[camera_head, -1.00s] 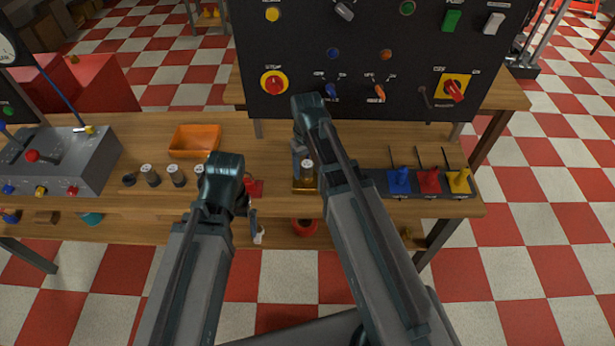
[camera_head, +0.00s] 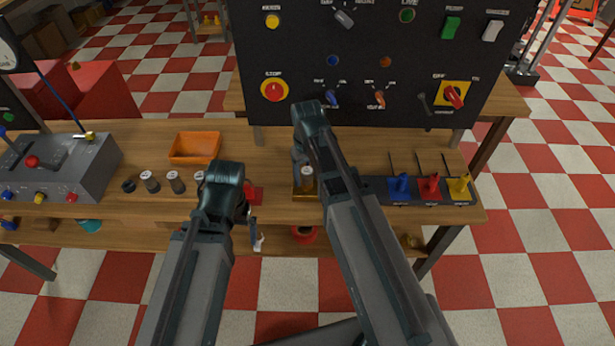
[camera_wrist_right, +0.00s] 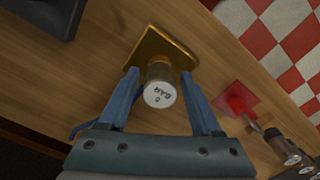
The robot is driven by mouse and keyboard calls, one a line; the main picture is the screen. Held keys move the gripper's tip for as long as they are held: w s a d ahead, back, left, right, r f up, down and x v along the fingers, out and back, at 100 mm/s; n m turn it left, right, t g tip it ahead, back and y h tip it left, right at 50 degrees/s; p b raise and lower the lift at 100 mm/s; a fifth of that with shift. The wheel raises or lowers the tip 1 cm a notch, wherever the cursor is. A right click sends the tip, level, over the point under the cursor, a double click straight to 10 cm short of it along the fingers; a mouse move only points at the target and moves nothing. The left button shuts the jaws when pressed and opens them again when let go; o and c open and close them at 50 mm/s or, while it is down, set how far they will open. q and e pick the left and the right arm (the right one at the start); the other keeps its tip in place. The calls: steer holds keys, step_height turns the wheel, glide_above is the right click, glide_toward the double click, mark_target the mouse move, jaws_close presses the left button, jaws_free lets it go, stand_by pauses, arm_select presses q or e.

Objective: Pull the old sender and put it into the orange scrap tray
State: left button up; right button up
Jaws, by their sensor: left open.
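The old sender (camera_wrist_right: 160,88), a short metal cylinder with a white lettered cap, stands upright on a brass plate (camera_wrist_right: 182,52); it also shows in the head view (camera_head: 307,180). My right gripper (camera_wrist_right: 160,76) is open, with one blue finger on each side of the sender and a small gap showing on both sides. The orange scrap tray (camera_head: 194,161) lies to the left on the bench and looks empty. My left gripper (camera_head: 247,212) is open near a red block (camera_head: 255,194); its fingers are partly hidden by its wrist.
Several cylinders with pale caps (camera_head: 176,183) stand left of my left gripper. A grey control box (camera_head: 62,165) is at the far left. Blue, red and yellow pieces (camera_head: 429,186) stand in a dark holder at the right. A black switch panel (camera_head: 365,60) rises behind the bench.

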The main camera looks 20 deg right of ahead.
mark_target(307, 170)
jaws_close()
steer(key=shift+r+p, duration=0.75)
stand_by(0.5)
steer(key=shift+r+p, duration=1.55)
steer(key=shift+p, duration=0.05)
